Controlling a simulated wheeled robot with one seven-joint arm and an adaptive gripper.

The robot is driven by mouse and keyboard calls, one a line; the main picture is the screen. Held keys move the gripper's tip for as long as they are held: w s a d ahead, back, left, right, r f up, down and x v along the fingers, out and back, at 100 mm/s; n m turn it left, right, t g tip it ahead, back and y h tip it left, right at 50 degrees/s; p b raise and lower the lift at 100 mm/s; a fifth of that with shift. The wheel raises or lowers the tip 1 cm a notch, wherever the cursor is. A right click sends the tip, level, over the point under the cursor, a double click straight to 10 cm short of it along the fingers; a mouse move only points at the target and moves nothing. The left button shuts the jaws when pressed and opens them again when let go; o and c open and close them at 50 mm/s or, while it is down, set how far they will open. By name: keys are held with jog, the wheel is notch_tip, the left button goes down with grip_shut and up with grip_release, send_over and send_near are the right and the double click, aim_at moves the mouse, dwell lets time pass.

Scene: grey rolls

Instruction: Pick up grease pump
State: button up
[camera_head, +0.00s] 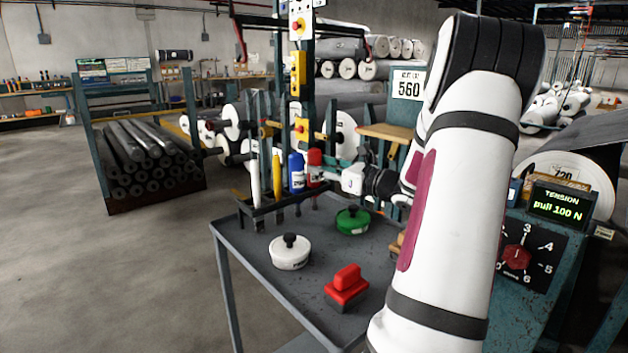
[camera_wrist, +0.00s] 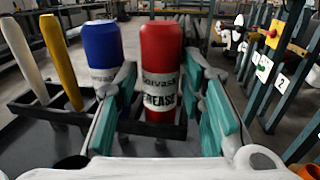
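The grease pump is a red cylinder with a white label reading GREASE (camera_wrist: 162,60). It stands upright in a black rack (camera_wrist: 35,108) and also shows in the head view (camera_head: 314,158), partly hidden behind my gripper. My gripper (camera_wrist: 163,88) is open, with its teal-padded fingers on either side of the red cylinder. A narrow gap shows on the left; on the right I cannot tell whether the finger touches. In the head view my gripper (camera_head: 325,175) reaches in from the right at the rack's right end.
A blue cylinder (camera_wrist: 103,48) stands just left of the red one, near my left finger. Yellow (camera_wrist: 60,50) and white (camera_wrist: 20,55) sticks stand farther left.

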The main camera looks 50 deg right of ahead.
jog(key=shift+w+d+f+b, duration=0.15)
jog(key=shift+w+b, duration=0.3)
jog(key=shift+w, duration=1.1)
jog(key=c, duration=0.8)
